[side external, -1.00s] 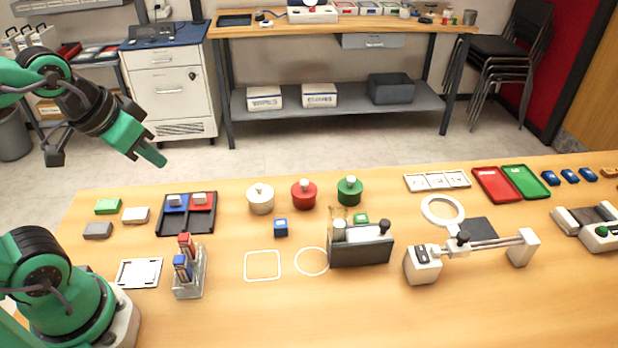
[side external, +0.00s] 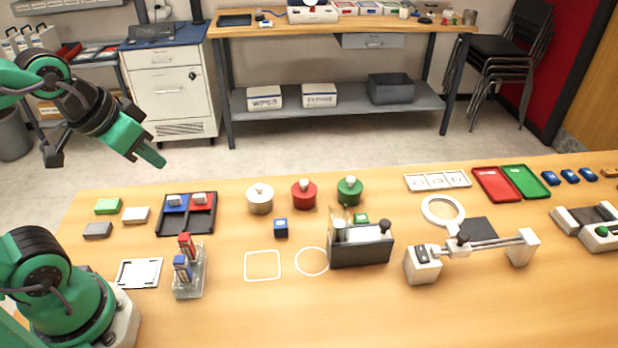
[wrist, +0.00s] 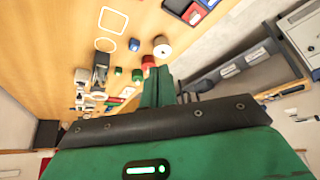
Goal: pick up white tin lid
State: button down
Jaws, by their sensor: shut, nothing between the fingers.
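The white tin (side external: 260,202) stands on the table left of the red tin (side external: 304,195) and the green tin (side external: 349,192). Its white lid (side external: 260,190), with a knob on top, sits on it. The white tin also shows in the wrist view (wrist: 162,48), just beyond my fingers. My gripper (side external: 154,158) is shut and empty, up in the air above and behind the table's left part, well left of the tin and apart from it. Its green fingers also show in the wrist view (wrist: 158,88).
A dark tray (side external: 187,228) with blue and red blocks lies left of the white tin. A small blue block (side external: 281,228) stands in front of it. A clear rack (side external: 189,284) holds upright stamps. A grey holder (side external: 362,254) stands right of the white outlines. The front middle table is clear.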

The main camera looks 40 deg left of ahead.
jog(key=c, duration=2.2)
grip_release()
jog(key=shift+c, duration=1.6)
grip_release()
jog(key=shift+w, duration=0.15)
jog(key=m+g, duration=0.2)
jog(key=g, duration=0.3)
send_over(259, 185)
jog(key=f, duration=1.2)
jog(key=shift+s+d, duration=0.1)
jog(key=shift+s, duration=0.15)
jog(key=shift+w+f+g, duration=0.3)
jog(key=shift+w+f, duration=0.05)
jog(key=shift+f, duration=4.1)
